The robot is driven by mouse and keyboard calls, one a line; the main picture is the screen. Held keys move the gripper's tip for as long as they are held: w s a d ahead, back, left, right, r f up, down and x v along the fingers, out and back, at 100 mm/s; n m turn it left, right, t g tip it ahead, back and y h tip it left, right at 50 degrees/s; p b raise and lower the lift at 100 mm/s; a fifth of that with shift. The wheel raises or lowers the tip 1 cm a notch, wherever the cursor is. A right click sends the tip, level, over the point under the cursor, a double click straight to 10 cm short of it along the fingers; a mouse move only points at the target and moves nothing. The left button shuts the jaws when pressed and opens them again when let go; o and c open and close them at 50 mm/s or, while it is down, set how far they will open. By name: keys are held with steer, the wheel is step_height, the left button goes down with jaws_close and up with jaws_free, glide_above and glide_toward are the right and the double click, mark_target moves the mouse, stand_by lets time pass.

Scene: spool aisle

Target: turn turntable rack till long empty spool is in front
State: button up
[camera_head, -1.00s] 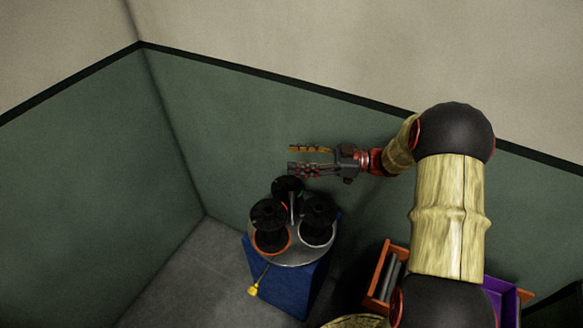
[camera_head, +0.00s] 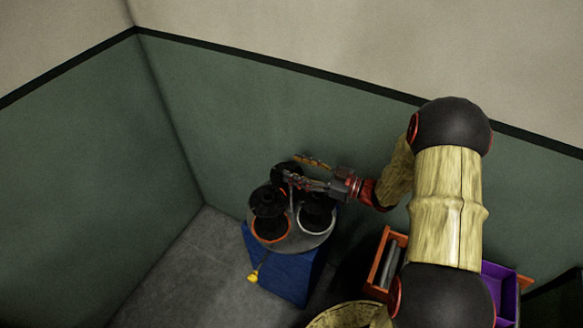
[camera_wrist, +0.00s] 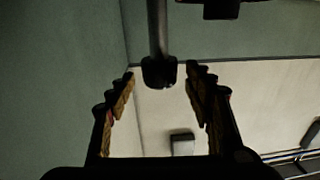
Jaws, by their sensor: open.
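The turntable rack's grey disc (camera_head: 292,243) sits on a blue block and carries three dark spools around a thin central post. One spool (camera_head: 268,203) stands front left over an orange ring, one (camera_head: 317,210) front right over a pale ring, and one (camera_head: 283,181) at the back, partly hidden. I cannot tell which is long and empty. My gripper (camera_head: 291,167) is open above the back of the rack, its fingers pointing left and overlapping the back spool in the picture. In the wrist view a dark rod with a knobbed end (camera_wrist: 159,70) shows between the open fingers.
A yellow tab (camera_head: 253,277) sticks out at the rack's front left, against the blue block (camera_head: 283,277). An orange-sided crate (camera_head: 377,262) with grey cylinders and a purple bin (camera_head: 497,280) lie to the right. Green walls (camera_head: 90,160) stand behind and left; grey floor is clear at front left.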

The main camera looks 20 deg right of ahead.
steer(key=shift+x, duration=0.95)
steer(key=shift+c, duration=1.4)
jaws_close()
